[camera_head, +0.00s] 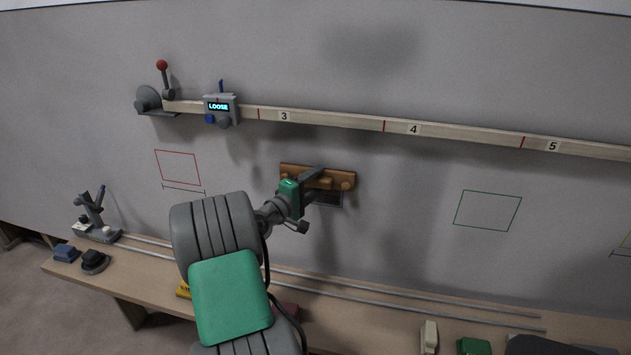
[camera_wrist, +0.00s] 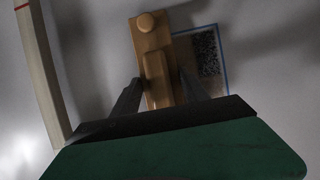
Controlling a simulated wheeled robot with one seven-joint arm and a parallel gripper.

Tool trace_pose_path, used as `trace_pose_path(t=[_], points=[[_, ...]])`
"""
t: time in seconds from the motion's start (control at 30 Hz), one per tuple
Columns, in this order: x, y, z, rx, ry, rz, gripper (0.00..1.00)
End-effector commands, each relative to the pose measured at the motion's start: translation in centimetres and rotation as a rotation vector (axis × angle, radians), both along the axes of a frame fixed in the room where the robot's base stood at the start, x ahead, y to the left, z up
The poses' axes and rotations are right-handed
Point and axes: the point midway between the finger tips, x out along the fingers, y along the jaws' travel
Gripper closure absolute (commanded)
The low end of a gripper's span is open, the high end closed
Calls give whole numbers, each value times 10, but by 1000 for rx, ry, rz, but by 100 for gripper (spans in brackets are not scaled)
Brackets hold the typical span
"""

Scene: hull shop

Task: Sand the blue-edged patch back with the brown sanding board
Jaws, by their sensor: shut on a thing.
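The brown sanding board (camera_head: 290,170) is held against or close to the grey hull wall, below the numbered batten. My gripper (camera_head: 318,184) is shut on its raised middle grip. The wrist view shows the board (camera_wrist: 146,45) upright in that picture, with a round knob at its top, and my gripper's fingers (camera_wrist: 158,88) on either side of the grip. The blue-edged patch (camera_wrist: 208,60) shows beside the board, with a dark speckled area inside it. The board covers part of the patch. In the head view only a lower strip of the patch (camera_head: 329,199) shows, partly behind my gripper.
A batten (camera_head: 340,121) with red marks and numbers runs across the wall above. A clamp box reading LOOSE (camera_head: 220,107) and a red-knobbed lever (camera_head: 162,66) sit at its left. Red (camera_head: 178,167) and green (camera_head: 487,210) outlines flank the board. A bench (camera_head: 135,277) holds blocks and rails below.

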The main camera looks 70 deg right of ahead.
Motion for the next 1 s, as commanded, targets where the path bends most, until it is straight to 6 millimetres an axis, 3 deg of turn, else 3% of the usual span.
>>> trace_pose_path(t=[1.0], points=[[0,1,-76,-1,-1,0,83]])
